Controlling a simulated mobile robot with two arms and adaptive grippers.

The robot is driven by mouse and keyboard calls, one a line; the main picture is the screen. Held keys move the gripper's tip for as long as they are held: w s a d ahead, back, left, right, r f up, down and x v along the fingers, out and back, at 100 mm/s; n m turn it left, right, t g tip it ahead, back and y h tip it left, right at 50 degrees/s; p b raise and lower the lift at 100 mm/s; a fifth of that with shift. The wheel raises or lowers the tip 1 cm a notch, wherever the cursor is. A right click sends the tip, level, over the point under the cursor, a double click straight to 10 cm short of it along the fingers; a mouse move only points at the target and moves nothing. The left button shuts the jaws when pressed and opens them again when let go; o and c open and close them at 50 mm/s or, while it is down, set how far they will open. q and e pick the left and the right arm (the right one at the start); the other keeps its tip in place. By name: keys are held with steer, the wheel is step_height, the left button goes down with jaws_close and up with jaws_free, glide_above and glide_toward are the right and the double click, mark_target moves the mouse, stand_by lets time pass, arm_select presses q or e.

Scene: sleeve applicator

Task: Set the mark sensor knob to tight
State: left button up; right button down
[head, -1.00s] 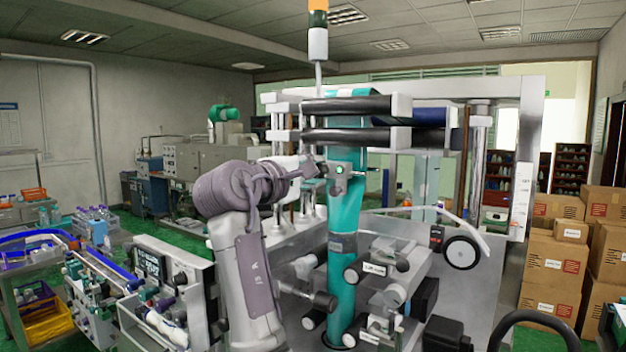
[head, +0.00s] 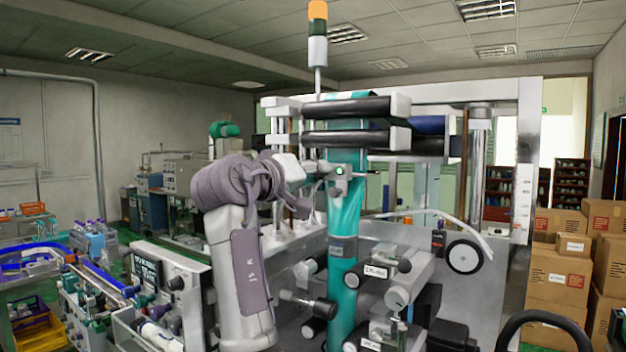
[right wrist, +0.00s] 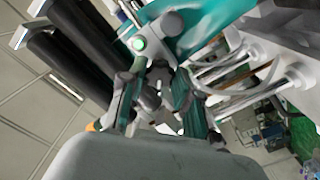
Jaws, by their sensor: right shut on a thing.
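The mark sensor (head: 341,171) is a small grey housing with a lit green spot, mounted in front of the teal film (head: 345,215). It also shows at the top of the right wrist view (right wrist: 143,45). My right gripper (head: 318,167) reaches it from the left, its fingertips at the sensor's left side. In the right wrist view the two fingers (right wrist: 158,72) close in just below the green spot, on the knob. The knob itself is mostly hidden by the fingers, so its setting cannot be read. My left gripper is not in view.
Black rollers (head: 345,107) run across just above the sensor. A grey machine panel with labelled rollers (head: 376,271) stands below and right. A bench with bottles and trays (head: 30,260) is at the left; cardboard boxes (head: 555,280) are stacked at the right.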

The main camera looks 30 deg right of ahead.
steer(key=m, duration=0.2)
steer(key=m+b, duration=0.1)
steer(key=m, duration=0.2)
steer(key=shift+w+f+m, duration=0.1)
steer(key=shift+f+m, duration=0.2)
steer(key=shift+m+b, duration=0.45)
steer(key=shift+m, duration=1.75)
steer(key=c, duration=0.8)
jaws_free()
steer(key=shift+a+r, duration=0.1)
steer(key=v, duration=1.2)
steer(key=shift+w, duration=0.1)
